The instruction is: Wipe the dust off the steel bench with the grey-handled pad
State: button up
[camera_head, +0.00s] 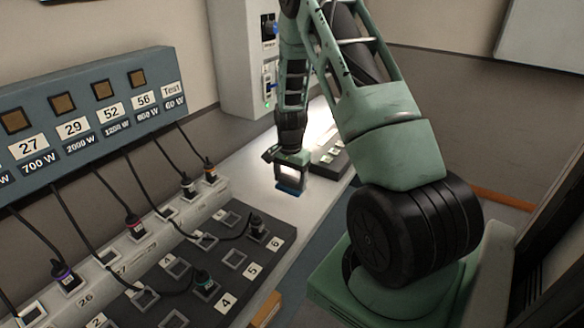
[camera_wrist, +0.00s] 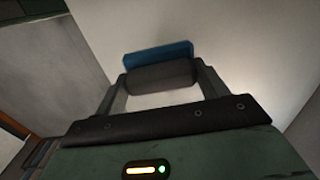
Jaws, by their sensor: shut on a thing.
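My gripper (camera_head: 290,172) reaches down over the light steel bench (camera_head: 247,195), right of the dark socket panel. In the wrist view my gripper (camera_wrist: 160,85) is shut on the grey handle of the pad (camera_wrist: 162,76). The pad's blue base (camera_wrist: 158,53) shows beyond the handle, and the blue also shows low under the jaws in the head view (camera_head: 290,190). I cannot tell whether the pad touches the bench. The pale bench top (camera_wrist: 205,30) fills much of the wrist view. No dust is clear to me in either view.
A dark panel with numbered sockets (camera_head: 190,262) and plugged cables lies left of the pad. A blue-grey labelled box (camera_head: 90,120) hangs on the wall. A small dark fader unit (camera_head: 336,160) sits just right of my gripper. The bench edge runs close on the right.

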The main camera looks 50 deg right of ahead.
jog(key=shift+r+p, duration=0.8)
jog(key=shift+r, duration=0.6)
jog(key=shift+d, duration=0.15)
